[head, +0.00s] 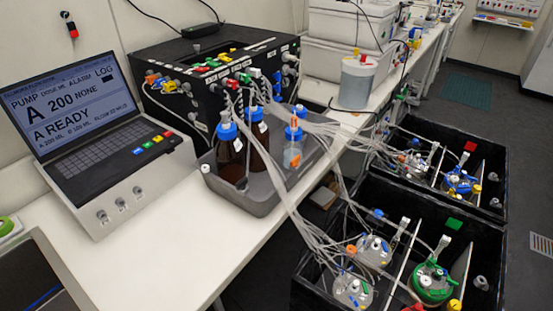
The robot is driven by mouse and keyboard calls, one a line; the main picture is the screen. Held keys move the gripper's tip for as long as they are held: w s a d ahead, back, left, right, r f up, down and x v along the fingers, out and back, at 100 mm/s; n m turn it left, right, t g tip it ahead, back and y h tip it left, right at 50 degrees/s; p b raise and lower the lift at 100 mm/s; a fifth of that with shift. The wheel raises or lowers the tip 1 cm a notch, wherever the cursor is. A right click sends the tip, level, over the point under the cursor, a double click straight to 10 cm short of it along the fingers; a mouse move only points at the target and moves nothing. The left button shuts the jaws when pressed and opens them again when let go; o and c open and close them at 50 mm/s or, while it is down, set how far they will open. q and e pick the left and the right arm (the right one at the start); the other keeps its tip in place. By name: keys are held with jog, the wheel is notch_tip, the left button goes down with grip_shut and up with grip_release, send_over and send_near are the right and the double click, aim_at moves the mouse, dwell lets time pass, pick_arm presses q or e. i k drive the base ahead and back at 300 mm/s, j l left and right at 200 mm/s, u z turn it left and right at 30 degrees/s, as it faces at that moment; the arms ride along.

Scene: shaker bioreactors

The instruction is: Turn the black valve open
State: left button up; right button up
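I cannot clearly pick out a black valve. A black pump box (225,98) stands on the bench, with small coloured fittings in red, green, yellow, blue and white along its front and top edge. On the wall at the upper left hangs a small black and red fitting (70,25); I cannot tell whether it is a valve. Two open black crates, a near one (380,190) and a far one (440,128), hold lidded vessels with coloured fittings and tubes. A green-ringed vessel (431,281) sits in the near crate. Neither gripper is in view.
A control console (100,130) with a screen stands on the white bench (130,255). A grey tray (255,208) holds brown and clear blue-capped bottles. Clear tubes hang from the bench to the crates. White bins (345,25) stand behind. Dark floor is free at the right.

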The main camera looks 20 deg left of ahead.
aim_at(241, 185)
jog(key=l+u, duration=0.1)
jog(key=l, duration=0.25)
jog(key=k+l+u, duration=0.1)
jog(key=l, duration=0.25)
jog(key=k+l+u, duration=0.1)
jog(key=l, duration=0.25)
jog(key=k+l, duration=0.15)
jog(key=l, duration=0.15)
jog(key=l+u, duration=0.05)
